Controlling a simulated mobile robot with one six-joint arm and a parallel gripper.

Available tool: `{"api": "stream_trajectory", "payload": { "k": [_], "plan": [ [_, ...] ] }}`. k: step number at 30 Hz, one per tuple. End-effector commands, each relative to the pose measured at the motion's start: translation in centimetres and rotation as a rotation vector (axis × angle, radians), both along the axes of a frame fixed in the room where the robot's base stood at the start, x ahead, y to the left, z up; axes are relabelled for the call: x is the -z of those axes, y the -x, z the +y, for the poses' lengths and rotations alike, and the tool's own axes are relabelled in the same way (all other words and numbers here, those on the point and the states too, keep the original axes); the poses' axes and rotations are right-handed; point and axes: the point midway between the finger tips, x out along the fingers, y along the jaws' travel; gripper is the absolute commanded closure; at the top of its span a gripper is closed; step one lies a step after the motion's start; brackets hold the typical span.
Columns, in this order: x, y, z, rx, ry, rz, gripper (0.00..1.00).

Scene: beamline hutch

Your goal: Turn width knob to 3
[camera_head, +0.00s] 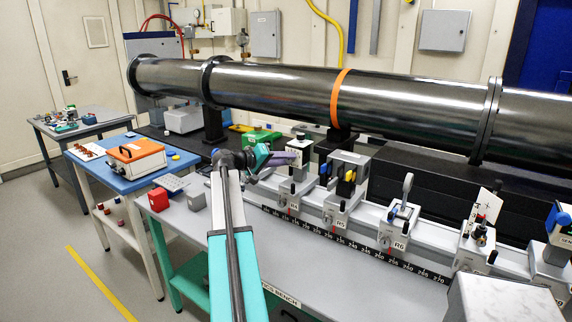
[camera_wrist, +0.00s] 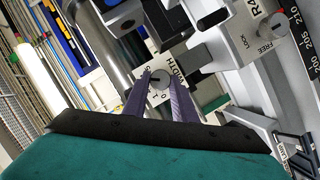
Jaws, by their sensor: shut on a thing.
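The width knob (camera_wrist: 159,78) is a small grey round knob in the wrist view. Behind it is a white dial plate (camera_wrist: 176,64) marked WIDTH with a few digits, partly covered by my fingers. My gripper (camera_wrist: 160,82) has its two purple fingers closed on the knob, one on each side. In the head view my gripper (camera_head: 291,158) reaches the device on rider R4 (camera_head: 290,198) from the left. The knob is hidden there by my gripper. I cannot read which number the knob points to.
Riders R5 (camera_head: 341,212) and R6 (camera_head: 398,231) stand to the right along the scaled rail. The large steel tube (camera_head: 280,88) runs behind. A red block (camera_head: 158,199) and a grey block (camera_head: 194,199) sit on the bench's left end. The bench front (camera_head: 330,285) is clear.

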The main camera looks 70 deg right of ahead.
Motion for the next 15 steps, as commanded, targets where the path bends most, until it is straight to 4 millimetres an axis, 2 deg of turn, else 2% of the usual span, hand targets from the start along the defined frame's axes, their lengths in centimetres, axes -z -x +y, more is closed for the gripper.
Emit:
{"api": "stream_trajectory", "payload": {
  "k": [6, 15],
  "plan": [
    [0.28, -0.20, -0.08, -0.001, -0.044, 0.171, 0.98],
    [0.29, -0.23, -0.04, -0.001, -0.080, 0.309, 0.98]
  ]
}}
